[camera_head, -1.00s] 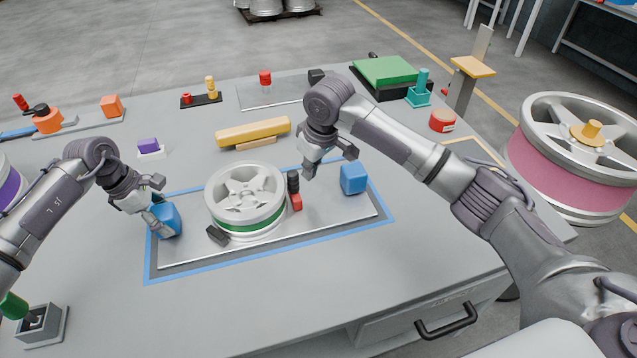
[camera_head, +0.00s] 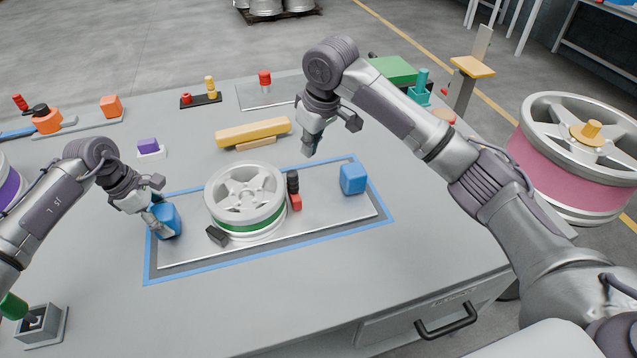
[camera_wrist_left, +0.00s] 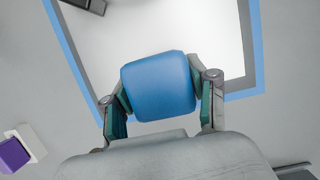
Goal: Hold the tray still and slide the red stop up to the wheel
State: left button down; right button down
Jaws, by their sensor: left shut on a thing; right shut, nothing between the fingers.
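The tray (camera_head: 330,218) is a flat pale plate inside a blue outline on the workbench, with a blue block at each end. A silver wheel (camera_head: 245,195) with a green band lies on it. The red stop (camera_head: 296,202), with a black knob on top, stands close at the wheel's right side; whether they touch I cannot tell. My left gripper (camera_head: 162,222) is shut on the left blue block (camera_wrist_left: 158,86), one finger on each side. My right gripper (camera_head: 309,152) is shut and empty, raised above and behind the stop. The right blue block (camera_head: 353,179) is free.
A dark block (camera_head: 217,236) sits at the wheel's front left. A yellow bar (camera_head: 252,132) lies behind the tray. A purple block (camera_head: 148,145) stands at the back left. The bench front is clear, above a drawer handle (camera_head: 446,321).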

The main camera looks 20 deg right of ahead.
pick_arm(q)
jog(key=shift+c, duration=1.2)
grip_release()
jog(key=shift+v, duration=3.8)
jog(key=v, duration=1.2)
jog(key=shift+a, duration=0.1)
